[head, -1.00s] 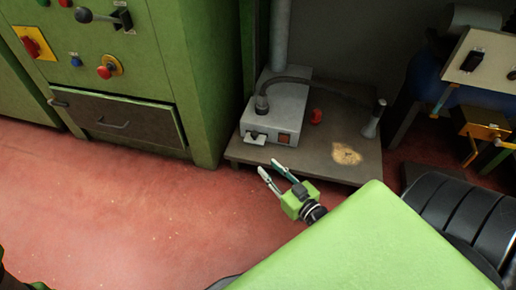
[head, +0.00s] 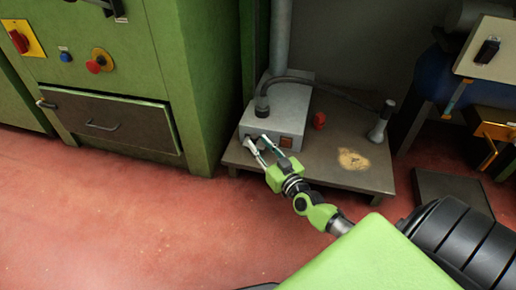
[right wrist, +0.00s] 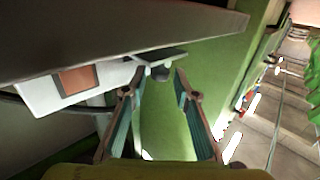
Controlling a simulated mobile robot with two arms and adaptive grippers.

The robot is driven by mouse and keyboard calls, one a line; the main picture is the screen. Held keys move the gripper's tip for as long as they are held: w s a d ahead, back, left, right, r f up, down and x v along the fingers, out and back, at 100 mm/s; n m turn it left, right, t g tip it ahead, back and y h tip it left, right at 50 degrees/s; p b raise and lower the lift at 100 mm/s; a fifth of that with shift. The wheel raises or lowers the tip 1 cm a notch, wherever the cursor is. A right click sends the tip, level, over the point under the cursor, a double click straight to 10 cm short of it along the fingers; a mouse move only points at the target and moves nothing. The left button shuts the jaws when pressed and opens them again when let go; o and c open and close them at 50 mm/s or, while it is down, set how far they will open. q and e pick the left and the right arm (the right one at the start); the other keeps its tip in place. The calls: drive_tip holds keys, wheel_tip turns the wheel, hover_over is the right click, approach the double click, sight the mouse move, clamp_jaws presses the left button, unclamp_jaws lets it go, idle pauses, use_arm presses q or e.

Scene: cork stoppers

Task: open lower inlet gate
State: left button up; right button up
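A grey box (head: 285,112) stands on a low dark platform, with a brown-orange square on its front. In the right wrist view the box (right wrist: 45,97) looks tilted, and a dark flat tab with a knob-like end (right wrist: 159,72) sticks out from it. I take this tab to be the gate's handle, but no label shows. My right gripper (head: 258,141) is at the box's left front corner. Its fingers are apart, and in the right wrist view the gripper (right wrist: 154,84) has the knob-like end between or just beyond its tips. Contact cannot be told. My left gripper is not in view.
The low platform (head: 330,172) also bears a red knob (head: 319,120) and a grey cone-shaped piece (head: 381,122) on a hose. A green cabinet (head: 150,50) with a drawer (head: 112,122) stands left. Red floor in front is clear.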

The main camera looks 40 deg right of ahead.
drive_tip(key=shift+w+d, duration=0.1)
drive_tip(key=shift+w, duration=0.7)
clamp_jaws()
drive_tip(key=shift+s+a+r+p, duration=0.1)
drive_tip(key=shift+s+a+p, duration=0.2)
drive_tip(key=shift+a, duration=0.05)
drive_tip(key=s+a+p, duration=0.2)
drive_tip(key=a, duration=0.1)
drive_tip(key=shift+s, duration=0.25)
unclamp_jaws()
